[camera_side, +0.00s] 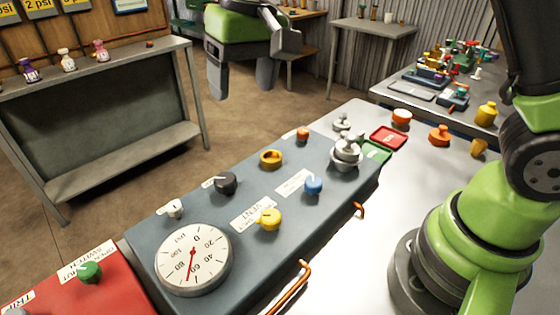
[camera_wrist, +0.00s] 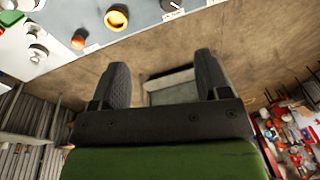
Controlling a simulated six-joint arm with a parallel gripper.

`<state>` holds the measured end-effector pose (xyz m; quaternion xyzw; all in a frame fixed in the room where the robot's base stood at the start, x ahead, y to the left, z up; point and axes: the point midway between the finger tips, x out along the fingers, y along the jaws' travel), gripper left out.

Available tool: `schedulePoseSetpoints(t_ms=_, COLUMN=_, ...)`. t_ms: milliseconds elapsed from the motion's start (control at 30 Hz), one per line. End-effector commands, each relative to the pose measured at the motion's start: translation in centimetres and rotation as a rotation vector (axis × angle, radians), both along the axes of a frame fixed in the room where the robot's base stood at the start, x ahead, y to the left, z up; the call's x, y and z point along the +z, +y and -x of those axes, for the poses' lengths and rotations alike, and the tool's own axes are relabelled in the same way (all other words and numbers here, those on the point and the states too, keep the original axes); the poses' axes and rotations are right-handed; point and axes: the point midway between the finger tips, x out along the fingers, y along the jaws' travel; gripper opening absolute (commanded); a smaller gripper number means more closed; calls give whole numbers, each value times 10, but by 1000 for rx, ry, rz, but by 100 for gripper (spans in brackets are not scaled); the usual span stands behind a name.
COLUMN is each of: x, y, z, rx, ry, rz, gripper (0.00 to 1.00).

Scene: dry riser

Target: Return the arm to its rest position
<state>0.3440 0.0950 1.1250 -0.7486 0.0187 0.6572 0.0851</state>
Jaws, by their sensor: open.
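My gripper (camera_wrist: 162,82) shows in the wrist view with its two dark fingers wide apart and nothing between them. Beyond the fingers are the brown floor and a grey shelf surface.
A red panel (camera_side: 120,283) with a green knob (camera_side: 90,272) adjoins at the lower left. Metal weights (camera_side: 346,153), a red tray (camera_side: 388,138), a green tray (camera_side: 376,152) and orange items (camera_side: 439,135) stand near my arm. A grey shelf (camera_side: 110,77) stands across open floor.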

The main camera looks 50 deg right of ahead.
Motion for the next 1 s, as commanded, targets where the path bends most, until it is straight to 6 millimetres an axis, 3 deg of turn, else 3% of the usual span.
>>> schedulePoseSetpoints(t_ms=33, x=20, y=-10, z=14, rx=-19, ry=-39, rz=-20, gripper=70)
schedulePoseSetpoints(t_ms=100, x=39, y=-20, z=33, rx=-40, ry=-86, rz=-45, gripper=70)
schedulePoseSetpoints(t_ms=300, x=73, y=-46, z=97, rx=-101, ry=-224, rz=-103, gripper=70)
schedulePoseSetpoints(t_ms=500, x=77, y=-62, z=159, rx=-162, ry=-360, rz=-146, gripper=70)
schedulePoseSetpoints(t_ms=600, x=72, y=-65, z=180, rx=-184, ry=-412, rz=-159, gripper=70)
schedulePoseSetpoints(t_ms=800, x=63, y=-68, z=200, rx=-205, ry=-462, rz=-170, gripper=70)
schedulePoseSetpoints(t_ms=1000, x=62, y=-68, z=201, rx=-207, ry=-463, rz=-171, gripper=70)
